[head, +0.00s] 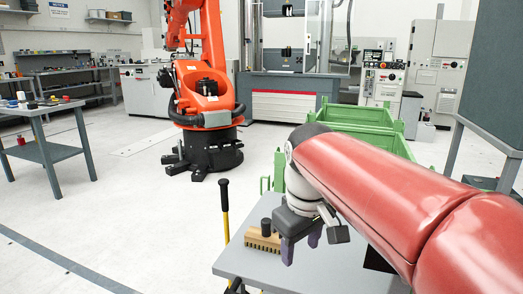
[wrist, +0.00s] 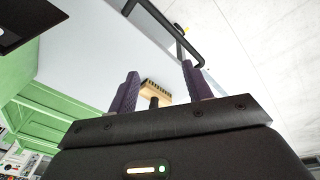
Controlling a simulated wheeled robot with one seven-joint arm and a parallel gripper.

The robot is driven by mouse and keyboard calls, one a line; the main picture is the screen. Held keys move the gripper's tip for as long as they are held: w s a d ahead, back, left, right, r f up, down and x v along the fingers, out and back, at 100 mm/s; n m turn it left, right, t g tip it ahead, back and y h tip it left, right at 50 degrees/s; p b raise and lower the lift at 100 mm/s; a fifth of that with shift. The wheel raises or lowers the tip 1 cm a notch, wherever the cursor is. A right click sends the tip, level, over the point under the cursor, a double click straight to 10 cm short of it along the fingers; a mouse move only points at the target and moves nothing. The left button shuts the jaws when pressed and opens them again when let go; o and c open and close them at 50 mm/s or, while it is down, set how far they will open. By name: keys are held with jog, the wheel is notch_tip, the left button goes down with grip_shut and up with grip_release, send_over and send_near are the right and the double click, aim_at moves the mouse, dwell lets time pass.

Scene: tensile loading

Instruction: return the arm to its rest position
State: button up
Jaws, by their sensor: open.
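My red arm reaches in from the right in the head view. My gripper (head: 301,245) points down over a grey cart top (head: 240,262). Its two dark purple fingers are apart, with nothing between them. In the wrist view the fingers of my gripper (wrist: 158,85) also stand apart and empty. A wooden block with a dark knob (head: 262,240) sits on the cart top, just left of and behind the fingers. The wooden block also shows beyond the fingers in the wrist view (wrist: 155,88). It is not held.
Green crates (head: 345,120) stand behind the cart. A yellow and black handle (head: 225,208) rises at its left. An orange industrial robot (head: 205,80) stands farther back. A work table (head: 45,108) is at the far left. Floor between them is open. A dark grey panel (head: 495,75) stands at the right.

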jog(key=s+d+f+m+t, duration=0.1)
jog(key=s+d+f+m, duration=0.2)
jog(key=s, duration=0.3)
jog(key=s+d+f+m+t+p, duration=0.1)
jog(key=s+d+f+m+t, duration=0.1)
jog(key=s+d+f+m, duration=0.2)
jog(key=s+d+f, duration=0.1)
jog(key=s, duration=0.2)
jog(key=shift+s+t, duration=0.25)
jog(key=shift+t, duration=0.05)
jog(key=shift+r, duration=0.1)
